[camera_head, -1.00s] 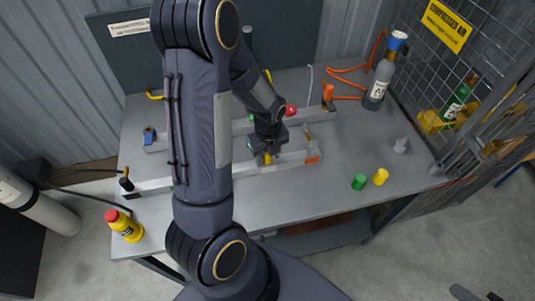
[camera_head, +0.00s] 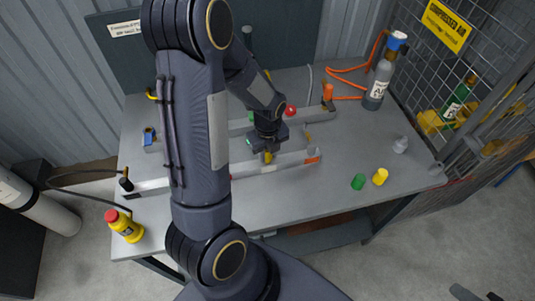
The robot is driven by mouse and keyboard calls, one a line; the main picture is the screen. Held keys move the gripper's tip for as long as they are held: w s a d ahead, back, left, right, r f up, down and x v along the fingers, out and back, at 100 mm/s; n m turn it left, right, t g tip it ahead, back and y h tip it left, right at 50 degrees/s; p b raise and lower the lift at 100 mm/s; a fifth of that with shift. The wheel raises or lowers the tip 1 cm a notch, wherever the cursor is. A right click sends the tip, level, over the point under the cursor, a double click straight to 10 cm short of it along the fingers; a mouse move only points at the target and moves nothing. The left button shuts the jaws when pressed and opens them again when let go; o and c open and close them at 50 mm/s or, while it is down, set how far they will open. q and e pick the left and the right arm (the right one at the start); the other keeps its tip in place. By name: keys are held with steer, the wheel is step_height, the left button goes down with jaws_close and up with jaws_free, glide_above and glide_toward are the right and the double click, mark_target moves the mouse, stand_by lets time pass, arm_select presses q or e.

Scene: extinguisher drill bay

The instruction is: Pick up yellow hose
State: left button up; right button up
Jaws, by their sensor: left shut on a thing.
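My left gripper (camera_head: 267,150) is over the middle of the workbench, at the front grey rail, pointing down. It is shut on a small yellow piece (camera_head: 267,157), seen just below the fingers, which looks like part of the yellow hose. Most of this piece is hidden by the gripper, so I cannot tell whether it is clear of the rail. Another yellow bit shows behind my wrist, and a yellow hooked end (camera_head: 153,95) shows at the back left. Dark parts at the bottom right edge may be my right gripper (camera_head: 464,292); its fingers are unclear.
The grey workbench (camera_head: 300,204) carries two rails, green (camera_head: 358,182) and yellow (camera_head: 380,177) caps at front right, and a grey cylinder (camera_head: 379,85) with orange hose at back right. A mesh cage bounds the right.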

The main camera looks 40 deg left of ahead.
arm_select(q)
steer(key=s+d+r+b, duration=0.1)
steer(key=s+d+r, duration=0.7)
steer(key=d+r, duration=0.3)
steer(key=shift+d+r+b, duration=0.25)
steer(key=shift+r+b, duration=0.05)
steer(key=shift+r, duration=0.15)
